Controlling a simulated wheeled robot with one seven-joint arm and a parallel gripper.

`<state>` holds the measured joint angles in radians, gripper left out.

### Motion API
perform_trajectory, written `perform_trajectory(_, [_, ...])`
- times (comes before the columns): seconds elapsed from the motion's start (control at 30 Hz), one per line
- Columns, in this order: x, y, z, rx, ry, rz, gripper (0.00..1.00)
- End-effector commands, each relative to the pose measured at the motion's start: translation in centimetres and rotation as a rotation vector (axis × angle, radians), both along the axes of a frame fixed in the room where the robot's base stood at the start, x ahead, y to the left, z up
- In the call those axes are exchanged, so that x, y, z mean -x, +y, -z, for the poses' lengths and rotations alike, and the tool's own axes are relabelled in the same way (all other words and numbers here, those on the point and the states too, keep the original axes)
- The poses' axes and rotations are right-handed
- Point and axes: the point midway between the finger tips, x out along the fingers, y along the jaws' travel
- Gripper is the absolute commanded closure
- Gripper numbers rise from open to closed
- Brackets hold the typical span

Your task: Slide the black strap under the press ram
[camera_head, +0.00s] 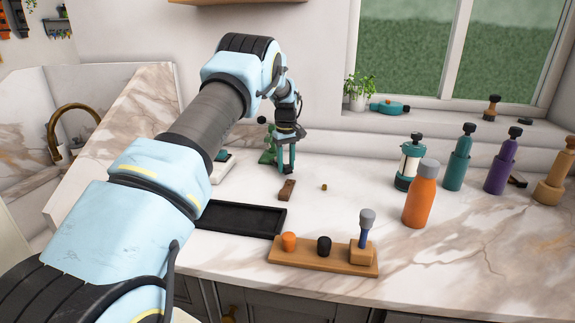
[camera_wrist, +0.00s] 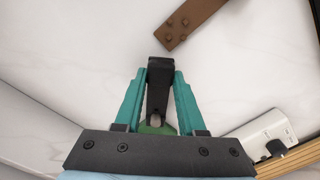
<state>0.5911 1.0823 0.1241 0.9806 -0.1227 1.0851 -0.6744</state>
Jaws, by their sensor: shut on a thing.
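My gripper (camera_head: 288,171) points down over the far part of the worktop, beside the green press (camera_head: 268,148), which it partly hides. In the wrist view my gripper (camera_wrist: 160,78) is shut on the black strap (camera_wrist: 160,70), which lies lengthwise between the teal fingers. Part of the green press (camera_wrist: 158,129) shows low between the fingers, with a pale metal cylinder (camera_wrist: 155,117) that may be its ram. I cannot tell whether the strap is under the ram or only beside it.
A brown strap (camera_head: 287,190) with studs lies close in front of my gripper. A black tray (camera_head: 240,218) and a wooden holder (camera_head: 322,258) stand nearer. An orange bottle (camera_head: 421,195) and other bottles stand to the right. A white box (camera_head: 221,167) is left of the press.

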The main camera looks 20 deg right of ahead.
Motion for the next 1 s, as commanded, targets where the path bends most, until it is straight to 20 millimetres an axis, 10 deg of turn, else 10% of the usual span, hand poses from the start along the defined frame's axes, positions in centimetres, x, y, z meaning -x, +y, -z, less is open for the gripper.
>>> perform_trajectory(1.0, [-3.8,0.8,0.0,0.001,-0.001,0.001,1.00])
